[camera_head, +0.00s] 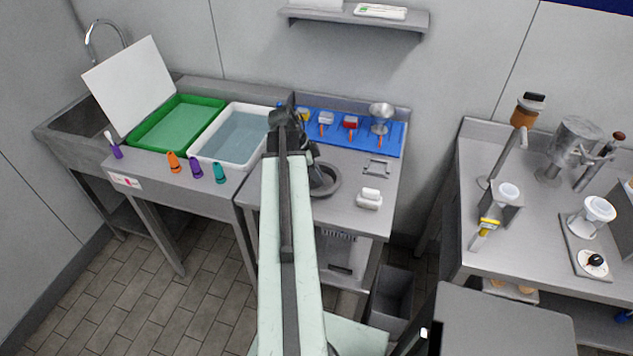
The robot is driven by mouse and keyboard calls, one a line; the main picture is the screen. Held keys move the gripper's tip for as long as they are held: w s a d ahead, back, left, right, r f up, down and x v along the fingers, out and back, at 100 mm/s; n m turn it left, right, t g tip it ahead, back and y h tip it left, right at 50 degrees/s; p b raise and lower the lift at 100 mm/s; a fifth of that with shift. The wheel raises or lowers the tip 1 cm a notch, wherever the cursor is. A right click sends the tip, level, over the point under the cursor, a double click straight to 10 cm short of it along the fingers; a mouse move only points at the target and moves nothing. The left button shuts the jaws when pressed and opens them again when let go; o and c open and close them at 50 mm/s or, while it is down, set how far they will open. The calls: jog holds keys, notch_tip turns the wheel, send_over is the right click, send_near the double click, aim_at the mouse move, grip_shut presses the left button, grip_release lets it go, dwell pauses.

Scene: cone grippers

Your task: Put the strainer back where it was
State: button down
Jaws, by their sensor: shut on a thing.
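My gripper (290,103) is at the far end of my pale green arm, over the back of the middle counter. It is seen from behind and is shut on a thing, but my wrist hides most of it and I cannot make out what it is. No strainer can be told for sure. A shiny metal bowl-shaped piece (381,110) stands at the right end of a blue mat (394,143); I cannot tell whether it is the strainer. My gripper is to the left of it, near the mat's left end.
Several small orange-handled tools stand on the mat, including a red one (350,122). A white tub (196,152) and green tray (135,141) are to the left. A dark round ring (331,186) and a white block (369,199) are on the counter. The right counter (474,165) stands apart.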

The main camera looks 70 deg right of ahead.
jog(key=shift+r, duration=0.1)
jog(key=c, duration=1.3)
grip_release()
jog(key=shift+r+p, duration=0.35)
jog(key=shift+p, duration=0.15)
jog(key=p+v, duration=1)
jog(key=v, duration=0.1)
jog(key=shift+w+r, duration=0.1)
jog(key=shift+r, duration=0.05)
